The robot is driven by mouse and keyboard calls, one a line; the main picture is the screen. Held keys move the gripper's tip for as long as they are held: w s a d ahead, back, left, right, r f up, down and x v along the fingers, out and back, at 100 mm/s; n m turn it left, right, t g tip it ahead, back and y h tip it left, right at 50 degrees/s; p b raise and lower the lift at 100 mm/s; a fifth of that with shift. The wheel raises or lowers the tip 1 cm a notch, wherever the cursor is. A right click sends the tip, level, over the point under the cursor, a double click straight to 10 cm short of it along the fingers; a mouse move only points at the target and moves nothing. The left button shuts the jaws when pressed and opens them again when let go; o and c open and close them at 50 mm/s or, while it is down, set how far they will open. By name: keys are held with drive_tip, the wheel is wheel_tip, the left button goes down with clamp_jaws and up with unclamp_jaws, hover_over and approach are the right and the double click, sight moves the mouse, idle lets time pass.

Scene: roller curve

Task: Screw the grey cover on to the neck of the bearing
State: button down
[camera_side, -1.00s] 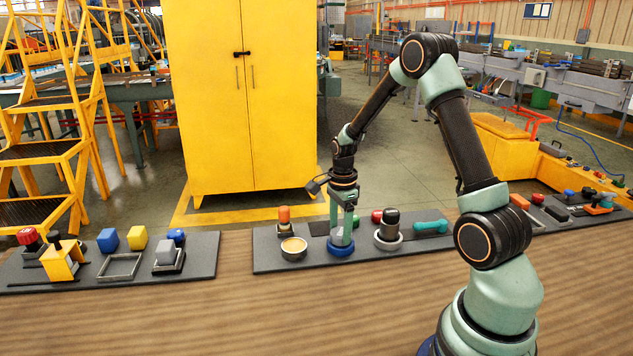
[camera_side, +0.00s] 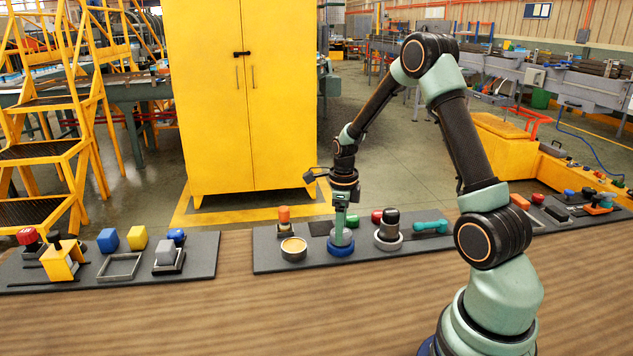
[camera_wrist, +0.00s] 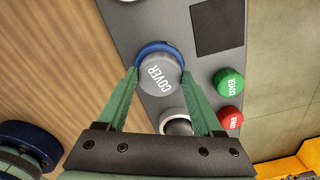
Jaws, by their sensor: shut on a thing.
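The grey cover (camera_wrist: 160,75), a round disc marked COVER, sits between the fingers of my gripper (camera_wrist: 160,77) in the wrist view. My gripper also shows in the side view (camera_side: 341,232), pointing down and shut on the cover (camera_side: 347,237). The blue bearing (camera_side: 341,250) is a ring directly under the cover on the dark board. Its blue rim (camera_wrist: 158,47) shows around the far side of the cover in the wrist view. The cover hides the neck, so I cannot tell how the two are engaged.
A tan-topped round part (camera_side: 294,246) stands left of the bearing, and a black-knobbed part (camera_side: 388,230) in a pale ring stands right. Green (camera_wrist: 229,81) and red (camera_wrist: 229,118) knobs are close by. The wooden table (camera_side: 240,310) in front is clear.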

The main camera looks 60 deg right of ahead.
drive_tip(key=shift+s+a, duration=0.25)
drive_tip(key=shift+s, duration=0.05)
drive_tip(key=m, duration=0.3)
drive_tip(key=shift+m, duration=0.4)
drive_tip(key=m, duration=0.3)
drive_tip(key=shift+a+f, duration=0.1)
unclamp_jaws()
drive_tip(key=shift+w, duration=0.1)
drive_tip(key=shift+c, duration=0.5)
drive_tip(key=n, duration=0.6)
drive_tip(key=shift+d+n, duration=0.2)
drive_tip(key=shift+n, duration=0.1)
